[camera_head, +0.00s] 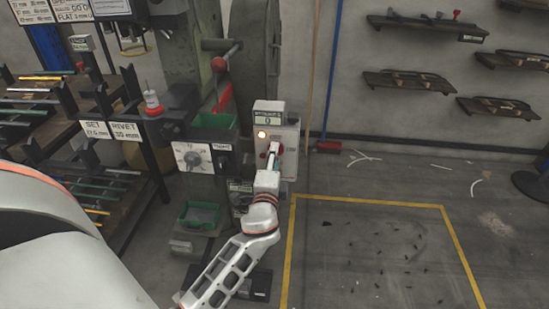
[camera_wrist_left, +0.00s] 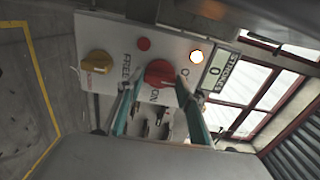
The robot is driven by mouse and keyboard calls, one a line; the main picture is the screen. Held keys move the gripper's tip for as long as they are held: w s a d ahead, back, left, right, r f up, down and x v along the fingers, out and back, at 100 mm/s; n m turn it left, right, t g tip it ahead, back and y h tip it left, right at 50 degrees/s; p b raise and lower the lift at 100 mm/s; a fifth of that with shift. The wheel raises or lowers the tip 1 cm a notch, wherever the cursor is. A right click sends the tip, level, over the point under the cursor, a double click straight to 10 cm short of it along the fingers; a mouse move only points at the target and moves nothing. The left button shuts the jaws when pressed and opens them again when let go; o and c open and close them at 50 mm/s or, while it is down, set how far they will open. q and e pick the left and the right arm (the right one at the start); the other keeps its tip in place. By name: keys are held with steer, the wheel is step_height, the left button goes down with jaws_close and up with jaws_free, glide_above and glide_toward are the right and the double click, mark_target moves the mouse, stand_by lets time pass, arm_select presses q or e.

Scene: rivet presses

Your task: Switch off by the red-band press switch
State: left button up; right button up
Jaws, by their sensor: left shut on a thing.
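The switch box (camera_head: 291,135) stands on the right side of the press (camera_head: 190,55), which has a red band (camera_head: 222,98). In the left wrist view the box face (camera_wrist_left: 118,35) carries a red rotary switch (camera_wrist_left: 160,72) with "ON" and "O" lettering beside it. My left gripper (camera_head: 273,150) reaches the box from the front. In the wrist view its two fingers (camera_wrist_left: 158,84) are shut on the red switch, one on each side. The fingers partly cover the switch, and its exact setting is hard to read. My right gripper is not in view.
A yellow knob (camera_wrist_left: 97,61), a small red button (camera_wrist_left: 143,44), a glowing lamp (camera_wrist_left: 196,56) and a strokes display (camera_wrist_left: 216,72) reading 0 share the box face. A rack of rods (camera_head: 60,120) stands left.

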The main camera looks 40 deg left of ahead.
arm_select(q)
steer(key=o, duration=1.1)
steer(key=v, duration=1.2)
steer(key=shift+s, duration=0.1)
